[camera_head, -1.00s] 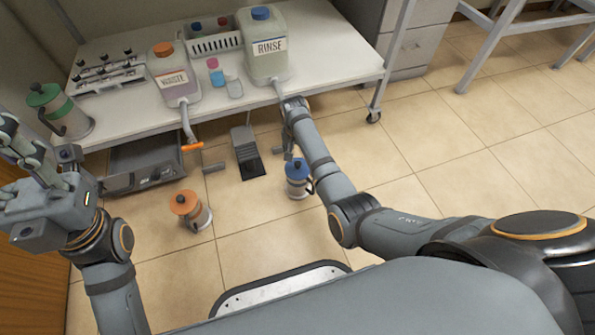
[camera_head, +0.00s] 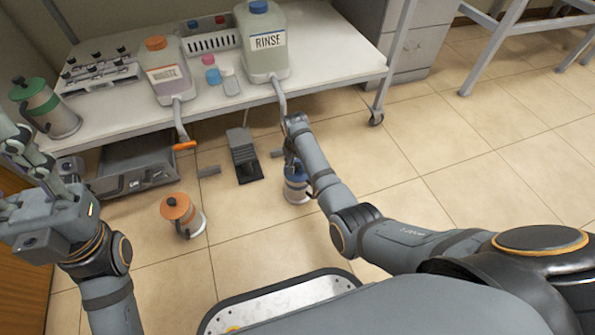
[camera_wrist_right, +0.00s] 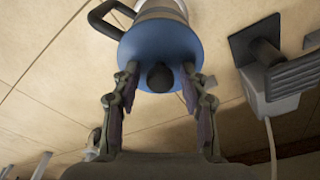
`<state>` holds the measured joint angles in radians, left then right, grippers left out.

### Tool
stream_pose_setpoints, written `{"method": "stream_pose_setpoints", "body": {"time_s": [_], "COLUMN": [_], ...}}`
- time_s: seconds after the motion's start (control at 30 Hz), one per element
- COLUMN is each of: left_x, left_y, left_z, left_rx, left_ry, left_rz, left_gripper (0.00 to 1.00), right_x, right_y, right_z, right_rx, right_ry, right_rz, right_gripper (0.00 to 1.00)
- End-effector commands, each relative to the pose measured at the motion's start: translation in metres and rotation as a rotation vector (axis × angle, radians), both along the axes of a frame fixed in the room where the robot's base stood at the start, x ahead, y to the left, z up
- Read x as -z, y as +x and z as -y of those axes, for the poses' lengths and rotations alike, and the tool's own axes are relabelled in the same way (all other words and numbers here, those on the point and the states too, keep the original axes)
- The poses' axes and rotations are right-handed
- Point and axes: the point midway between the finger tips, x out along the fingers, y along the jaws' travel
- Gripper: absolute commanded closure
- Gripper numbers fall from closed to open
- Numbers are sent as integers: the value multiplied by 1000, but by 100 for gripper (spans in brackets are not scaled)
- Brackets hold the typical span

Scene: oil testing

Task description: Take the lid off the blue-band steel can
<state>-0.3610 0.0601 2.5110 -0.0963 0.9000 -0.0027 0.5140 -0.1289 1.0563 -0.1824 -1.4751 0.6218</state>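The blue-band steel can (camera_head: 298,192) stands upright on the tiled floor, partly hidden behind my right arm in the head view. In the right wrist view its round blue lid (camera_wrist_right: 158,38) has a dark knob (camera_wrist_right: 160,77) in the middle, and a dark handle sticks out to the left. My right gripper (camera_wrist_right: 160,84) is open at the lid, with one finger on each side of the knob and a gap on both sides. The fingertips overlap the lid's edge in the view; I cannot tell whether they touch it. My left gripper (camera_head: 22,150) is raised at the far left, away from the can.
An orange-lidded can (camera_head: 182,214) stands on the floor left of the blue one. A black pedal (camera_head: 245,160) is close by on the floor. The white bench (camera_head: 330,72) holds the waste jug (camera_head: 168,82), rinse jug (camera_head: 262,62) and a green can (camera_head: 48,112). Floor to the right is clear.

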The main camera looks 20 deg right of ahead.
Motion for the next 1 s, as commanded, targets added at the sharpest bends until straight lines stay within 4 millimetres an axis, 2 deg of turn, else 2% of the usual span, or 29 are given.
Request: {"method": "stream_pose_setpoints", "body": {"time_s": [0.03,0.27,0.5,0.63,0.8,0.87,1.0], "left_x": [0,0,-1,-7,-29,-45,-85], "left_y": [0,0,0,0,0,0,-3], "left_z": [0,0,0,-1,-3,-4,-8], "left_rx": [0,0,0,2,7,12,24], "left_ry": [0,-1,-1,-3,-13,-19,-40], "left_rz": [0,0,0,0,1,3,13], "left_gripper": [60,60,60,60,60,60,60], "right_x": [0,0,0,-9,-40,-54,-96], "right_y": [0,0,-1,0,1,-6,-22], "right_z": [0,0,0,0,0,11,39], "right_rx": [0,0,0,0,0,2,2], "right_ry": [0,0,0,0,0,-1,-4], "right_rz": [0,-1,-1,-1,1,-1,0], "right_gripper": [67,99,99,99,99,99,99]}}
